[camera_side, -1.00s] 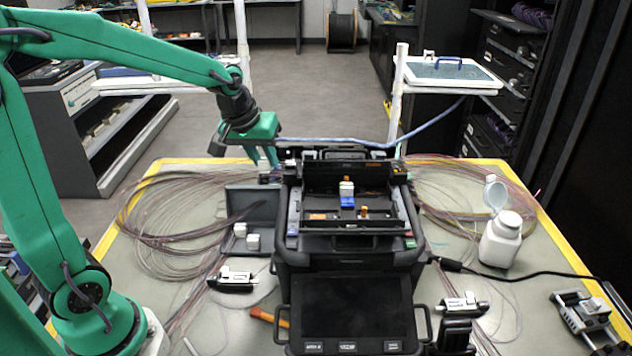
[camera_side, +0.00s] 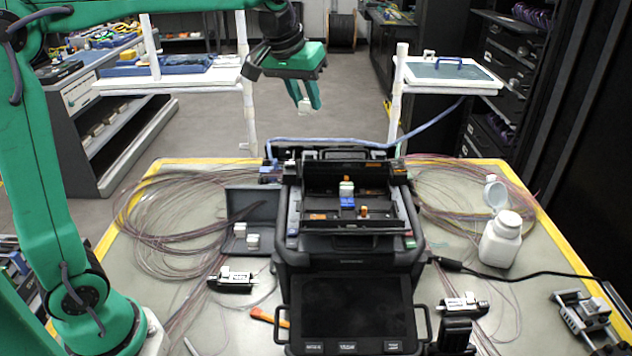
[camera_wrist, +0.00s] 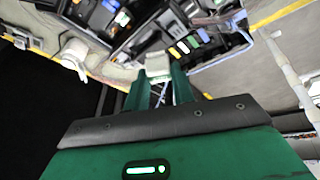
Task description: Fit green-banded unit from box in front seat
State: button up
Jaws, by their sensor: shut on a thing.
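My gripper (camera_side: 304,106) is raised above and behind the black splicer, fingers pointing down. It is shut on a small white unit (camera_side: 304,102), which also shows pale between the fingertips in the wrist view (camera_wrist: 157,72). I cannot make out a green band on it. The open grey box (camera_side: 264,203) lies left of the splicer and holds two white units (camera_side: 240,229) (camera_side: 253,242). Inside the splicer (camera_side: 345,262) stands a white-and-orange piece (camera_side: 346,187) over a blue block (camera_side: 347,202). Orange pieces (camera_side: 364,211) (camera_side: 318,217) sit in front of it. I cannot tell which spot is the front seat.
A blue cable (camera_side: 430,125) runs behind the splicer to the raised right tray (camera_side: 450,75). Coiled fibres (camera_side: 150,220) lie on both sides. A white bottle (camera_side: 500,238) with open lid stands right. The air around my gripper is clear.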

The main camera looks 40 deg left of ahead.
dwell(0.3)
jog(key=shift+s+a+f, duration=0.1)
jog(key=shift+a+f, duration=0.2)
jog(key=shift+f, duration=0.15)
jog(key=s+a+f+n, duration=0.1)
jog(key=s+a+f, duration=0.2)
jog(key=f, duration=0.3)
jog(key=s+a+f+n, duration=0.2)
jog(key=s+a+f, duration=0.1)
jog(key=f, duration=0.4)
jog(key=shift+s+y, duration=0.3)
jog(key=shift+s, duration=0.15)
notch_tip(320, 180, down, 14)
jog(key=shift+f, duration=0.1)
jog(key=shift+f, duration=1.7)
jog(key=shift+f, duration=0.15)
